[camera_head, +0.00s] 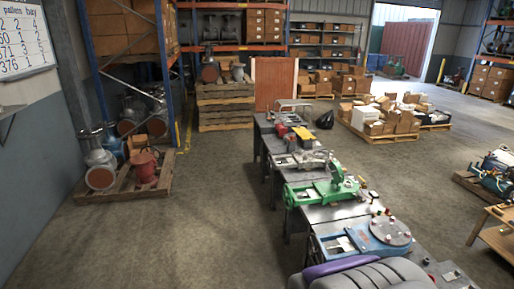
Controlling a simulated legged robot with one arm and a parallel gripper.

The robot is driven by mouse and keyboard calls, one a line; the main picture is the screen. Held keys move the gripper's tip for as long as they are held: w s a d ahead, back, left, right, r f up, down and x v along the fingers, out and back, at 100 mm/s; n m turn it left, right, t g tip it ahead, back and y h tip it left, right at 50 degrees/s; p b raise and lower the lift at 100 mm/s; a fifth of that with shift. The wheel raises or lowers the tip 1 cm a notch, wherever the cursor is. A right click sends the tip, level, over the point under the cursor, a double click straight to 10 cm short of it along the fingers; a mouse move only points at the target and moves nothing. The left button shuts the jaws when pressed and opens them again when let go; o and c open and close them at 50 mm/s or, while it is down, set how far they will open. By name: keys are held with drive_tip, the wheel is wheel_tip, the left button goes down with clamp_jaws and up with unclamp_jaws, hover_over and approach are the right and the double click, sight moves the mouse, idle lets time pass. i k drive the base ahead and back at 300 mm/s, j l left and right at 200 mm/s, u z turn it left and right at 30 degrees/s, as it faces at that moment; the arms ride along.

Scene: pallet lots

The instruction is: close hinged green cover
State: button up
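A green piece of equipment (322,190) sits on the row of dark workbenches, right of the picture's middle. It has a wide, flat left part and a raised part towards the right. It is the only large green thing on the benches. I cannot make out a hinge, or tell whether any cover on it is open or shut. My gripper does not show in this view.
A blue machine with a round plate (390,231) stands nearer on the benches, a grey machine (300,158) beyond. A grey ribbed shape with a purple edge (365,277) fills the bottom. Open floor (200,220) lies left of the benches. Pallet boxes (385,118) stand behind.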

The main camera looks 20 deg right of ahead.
sight(336, 170)
drive_tip(key=i+z, duration=0.2)
drive_tip(key=z, duration=0.15)
drive_tip(key=i+z, duration=0.2)
drive_tip(key=z, duration=0.2)
drive_tip(key=i+j+z, duration=0.1)
drive_tip(key=z, duration=0.25)
drive_tip(key=i+j+z, duration=0.1)
drive_tip(key=i+j, duration=0.2)
drive_tip(key=i+j+z, duration=0.1)
drive_tip(key=i+j, duration=0.2)
drive_tip(key=i+j+z, duration=0.15)
drive_tip(key=i+j, duration=0.15)
drive_tip(key=i+j+z, duration=0.1)
drive_tip(key=i+j, duration=0.15)
drive_tip(key=i+j+z, duration=0.1)
drive_tip(key=i+j, duration=0.15)
drive_tip(key=j, duration=0.25)
drive_tip(key=i+j+z, duration=0.1)
drive_tip(key=i+j, duration=0.15)
drive_tip(key=j, duration=0.15)
drive_tip(key=i+j+z, duration=0.15)
drive_tip(key=j, duration=0.25)
drive_tip(key=i, duration=0.05)
